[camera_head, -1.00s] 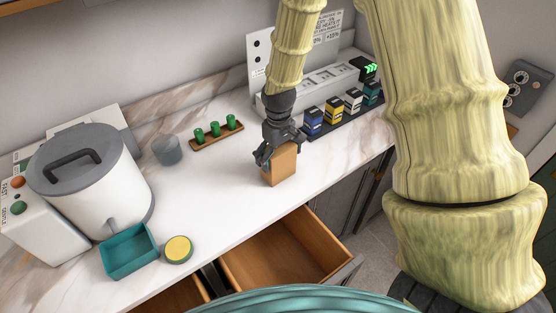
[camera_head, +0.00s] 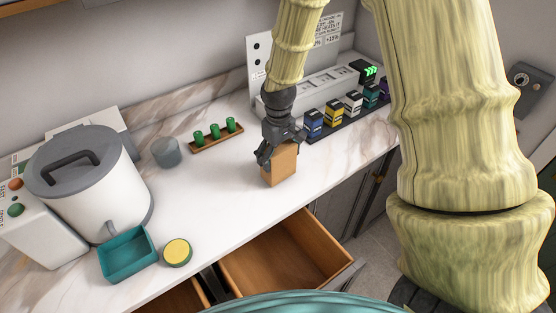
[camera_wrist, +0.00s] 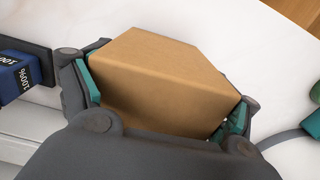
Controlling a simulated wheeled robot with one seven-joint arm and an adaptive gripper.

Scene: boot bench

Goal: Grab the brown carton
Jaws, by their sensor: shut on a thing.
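The brown carton (camera_head: 281,166) is a plain upright box on the white marbled counter, near its front edge. My gripper (camera_head: 280,150) comes down on it from behind and above. In the wrist view the carton (camera_wrist: 160,75) fills the space between the teal-padded fingers of my gripper (camera_wrist: 163,95), one finger against each side. The gripper is shut on the carton. I cannot tell whether the carton's base touches the counter. The gripper hides part of its top and back.
Small boxes in blue (camera_head: 313,123), yellow (camera_head: 333,112) and other colours stand on a dark strip behind right. A rack with green pegs (camera_head: 216,134), a glass (camera_head: 166,152), a white pot (camera_head: 90,180), a teal tray (camera_head: 128,255) and a yellow-topped tin (camera_head: 177,251) stand left. An open drawer (camera_head: 285,262) lies below.

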